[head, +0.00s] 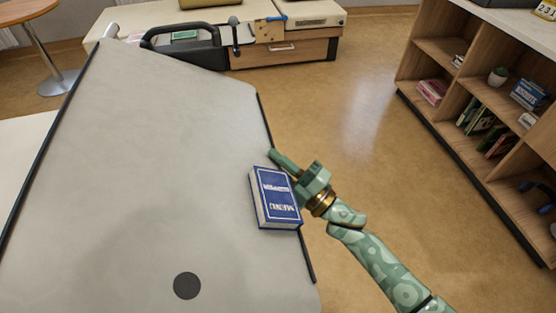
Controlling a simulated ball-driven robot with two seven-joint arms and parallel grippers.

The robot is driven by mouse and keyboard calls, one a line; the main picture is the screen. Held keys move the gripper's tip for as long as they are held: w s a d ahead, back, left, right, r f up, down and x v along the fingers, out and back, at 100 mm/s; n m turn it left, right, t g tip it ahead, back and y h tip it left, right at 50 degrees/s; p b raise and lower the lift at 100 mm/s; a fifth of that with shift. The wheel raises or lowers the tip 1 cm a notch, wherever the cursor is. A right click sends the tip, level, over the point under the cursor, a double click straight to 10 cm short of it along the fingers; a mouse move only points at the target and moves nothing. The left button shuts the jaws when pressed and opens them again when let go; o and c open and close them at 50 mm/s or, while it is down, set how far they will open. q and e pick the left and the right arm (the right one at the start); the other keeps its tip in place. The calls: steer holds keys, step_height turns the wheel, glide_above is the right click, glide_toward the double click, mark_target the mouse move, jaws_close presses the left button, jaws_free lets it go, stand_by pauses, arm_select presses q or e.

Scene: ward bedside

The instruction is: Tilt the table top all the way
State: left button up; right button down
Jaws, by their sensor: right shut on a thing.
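The table top (150,150) is a large pale grey board filling the left and middle of the head view. It has a thin black strip along its left edge and another along its right edge (263,115). My right gripper (276,156) is at the right edge, shut on the table top's edge; its fingertips partly hide the grip. How steeply the top is tilted is hard to tell from this view. My left gripper is not in view.
A wooden shelf (455,95) stands at right. The floor between is clear.

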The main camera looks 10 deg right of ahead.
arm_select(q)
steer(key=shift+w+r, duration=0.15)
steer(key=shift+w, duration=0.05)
arm_select(e)
steer(key=shift+r, duration=0.1)
steer(key=c, duration=1.6)
jaws_free()
steer(key=shift+o, duration=0.2)
